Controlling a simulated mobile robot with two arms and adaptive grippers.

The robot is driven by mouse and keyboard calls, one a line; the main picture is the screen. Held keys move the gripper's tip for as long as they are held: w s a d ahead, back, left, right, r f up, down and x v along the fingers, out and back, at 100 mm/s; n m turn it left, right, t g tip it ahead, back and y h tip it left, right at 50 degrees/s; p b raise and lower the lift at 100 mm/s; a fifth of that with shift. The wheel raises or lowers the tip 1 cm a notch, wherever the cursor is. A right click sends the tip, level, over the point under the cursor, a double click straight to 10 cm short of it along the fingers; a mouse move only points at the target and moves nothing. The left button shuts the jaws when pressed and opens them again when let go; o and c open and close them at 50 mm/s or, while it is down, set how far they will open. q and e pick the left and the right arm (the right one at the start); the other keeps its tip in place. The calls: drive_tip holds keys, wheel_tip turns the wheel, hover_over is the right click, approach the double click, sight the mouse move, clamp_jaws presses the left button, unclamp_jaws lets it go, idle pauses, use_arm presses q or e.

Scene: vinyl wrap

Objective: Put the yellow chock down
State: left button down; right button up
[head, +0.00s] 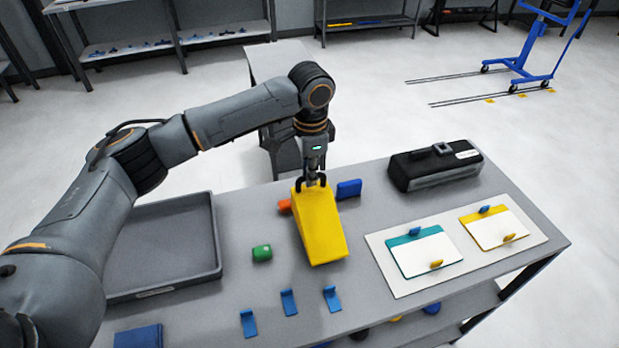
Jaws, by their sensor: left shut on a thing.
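The yellow chock (322,232) is a large yellow wedge-like block in the middle of the head view. My left gripper (311,182) comes down from above and is shut on its upper, far end. The chock hangs tilted, its broad end toward the near side, over the grey table (380,312). I cannot tell whether its lower end touches the table top. My right gripper is not in view.
A grey tray (217,232) lies left, partly behind my arm. A white mat (405,288) with two panels and a black case (420,180) are at right.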

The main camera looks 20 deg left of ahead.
use_arm(q)
drive_tip(key=shift+s+f+p, duration=0.15)
drive_tip(key=shift+f+p, duration=0.2)
drive_tip(key=shift+f, duration=0.9)
drive_tip(key=c, duration=1.5)
unclamp_jaws()
drive_tip(key=shift+o, duration=0.6)
